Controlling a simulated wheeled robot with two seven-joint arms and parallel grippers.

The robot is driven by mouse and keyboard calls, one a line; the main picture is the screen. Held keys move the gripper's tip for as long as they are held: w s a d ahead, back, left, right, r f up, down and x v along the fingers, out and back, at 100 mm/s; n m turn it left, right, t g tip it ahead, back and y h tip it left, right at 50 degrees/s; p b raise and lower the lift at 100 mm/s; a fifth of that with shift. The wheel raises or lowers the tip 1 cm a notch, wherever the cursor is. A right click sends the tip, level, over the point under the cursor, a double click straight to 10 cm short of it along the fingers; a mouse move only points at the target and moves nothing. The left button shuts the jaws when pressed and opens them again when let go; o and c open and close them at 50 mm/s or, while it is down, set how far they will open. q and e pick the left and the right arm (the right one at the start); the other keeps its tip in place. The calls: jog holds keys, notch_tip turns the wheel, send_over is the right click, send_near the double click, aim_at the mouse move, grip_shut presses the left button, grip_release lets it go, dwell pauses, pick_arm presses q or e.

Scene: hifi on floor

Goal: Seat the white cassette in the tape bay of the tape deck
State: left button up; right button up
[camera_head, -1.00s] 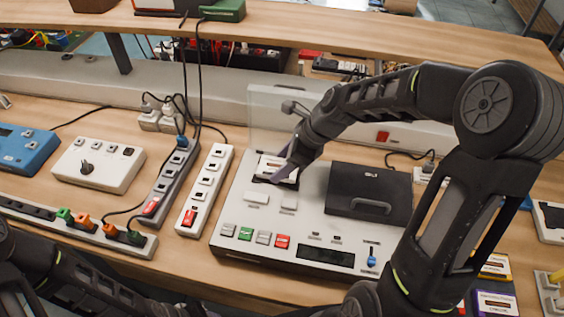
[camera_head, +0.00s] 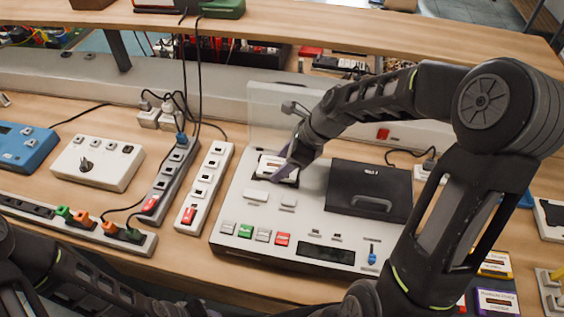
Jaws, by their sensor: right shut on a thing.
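The tape deck (camera_head: 225,215) is a flat light-grey unit on the table, with coloured buttons along its front. Its clear lid (camera_head: 268,105) stands raised at the back left. The white cassette (camera_head: 277,168) is at the tape bay (camera_head: 260,181) in the deck's left half. My right gripper (camera_head: 286,165) reaches in from the right and is shut on the cassette. The gripper hides part of the cassette and bay, so I cannot tell how deep the cassette sits. My left arm shows at the lower left; its gripper is out of view.
A closed black lid (camera_head: 368,190) covers the deck's right bay. A white power strip (camera_head: 205,187) and a grey one (camera_head: 172,180) lie left of the deck, with cables behind. Other cassettes (camera_head: 495,302) lie at the lower right. A shelf (camera_head: 330,30) runs across the back.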

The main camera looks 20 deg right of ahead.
jog(key=o, duration=1.4)
jog(key=shift+o, duration=0.2)
jog(key=shift+r, duration=0.1)
jog(key=v, duration=0.7)
jog(key=shift+s+d+r+b, duration=0.15)
jog(key=shift+r+b, duration=0.1)
jog(key=shift+b, duration=0.05)
jog(key=shift+r, duration=0.1)
notch_tip(320, 180, up, 6)
jog(key=p, duration=0.6)
